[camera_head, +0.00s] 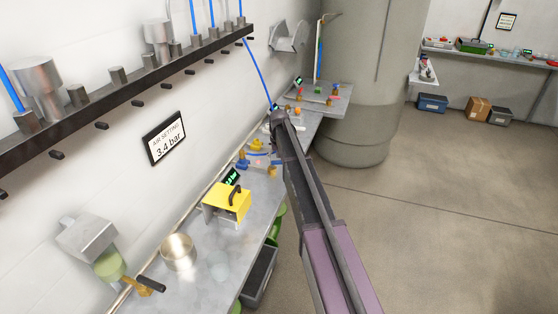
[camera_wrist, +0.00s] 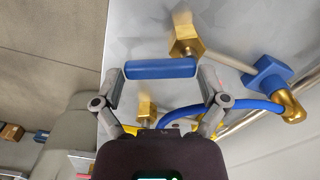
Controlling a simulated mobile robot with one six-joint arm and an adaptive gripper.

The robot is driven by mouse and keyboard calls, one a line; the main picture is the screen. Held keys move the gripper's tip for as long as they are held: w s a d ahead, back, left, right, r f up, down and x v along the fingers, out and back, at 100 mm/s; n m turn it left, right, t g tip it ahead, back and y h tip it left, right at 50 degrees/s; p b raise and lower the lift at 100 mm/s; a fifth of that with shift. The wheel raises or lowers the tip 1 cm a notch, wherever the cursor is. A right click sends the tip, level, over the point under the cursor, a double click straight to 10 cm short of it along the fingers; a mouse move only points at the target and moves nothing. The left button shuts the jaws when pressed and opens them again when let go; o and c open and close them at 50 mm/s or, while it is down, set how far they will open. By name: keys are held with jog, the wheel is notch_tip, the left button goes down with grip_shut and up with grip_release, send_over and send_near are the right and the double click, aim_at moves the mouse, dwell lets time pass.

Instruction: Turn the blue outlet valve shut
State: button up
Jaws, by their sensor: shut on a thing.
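In the wrist view, a blue bar-shaped handle (camera_wrist: 160,68) lies crosswise between my gripper's fingertips (camera_wrist: 160,76). One finger presses on each end of it. I take it as the handle of the blue outlet valve. It sits against a brass hexagonal body (camera_wrist: 187,46), from which a metal pipe runs right to a blue block (camera_wrist: 267,76). A brass elbow (camera_wrist: 291,108) with a blue hose (camera_wrist: 245,104) lies below that block. In the head view, my arm hides most of the gripper and the valve.
In the head view, brass and blue fittings (camera_head: 256,147) lie on the grey bench (camera_head: 215,285) beside my arm. A yellow box with a dark handle (camera_head: 228,202) and a metal pot (camera_head: 178,252) stand nearer. A thick column (camera_head: 355,120) rises behind.

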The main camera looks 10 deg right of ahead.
jog(key=shift+s+a+m, duration=0.1)
jog(key=shift+s+m, duration=0.2)
jog(key=shift+m, duration=0.95)
jog(key=shift+s+a+m, duration=0.1)
jog(key=shift+s+m, duration=0.2)
jog(key=shift+m, duration=0.95)
jog(key=o, duration=0.8)
jog(key=shift+c, duration=0.2)
jog(key=shift+w+n, duration=0.15)
jog(key=shift+n, duration=0.25)
